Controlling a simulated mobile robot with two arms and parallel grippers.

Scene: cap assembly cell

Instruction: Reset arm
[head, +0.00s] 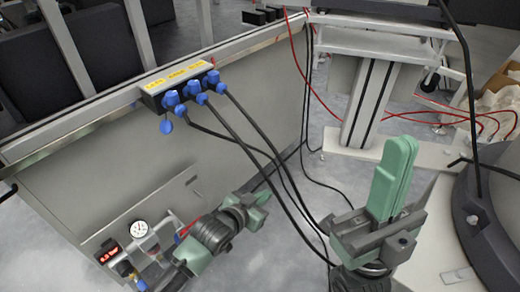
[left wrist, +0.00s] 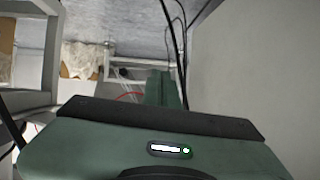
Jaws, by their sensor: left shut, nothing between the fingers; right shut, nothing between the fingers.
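My left gripper (head: 260,198) is low in the middle of the head view, beside the grey cabinet wall. Its green fingers are together with nothing between them. In the left wrist view its green fingers (left wrist: 161,90) show beyond the dark edge of the gripper body, also together. My right gripper (head: 396,170) is at the right of the head view. Its green fingers point up, pressed together and empty. Neither gripper touches an object that I can see.
A grey cabinet (head: 190,170) fills the left side. A socket box (head: 180,88) with blue plugs is on its top edge, and black cables hang down between my arms. A pressure gauge (head: 139,229) is at lower left. A white stand (head: 366,100) is behind.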

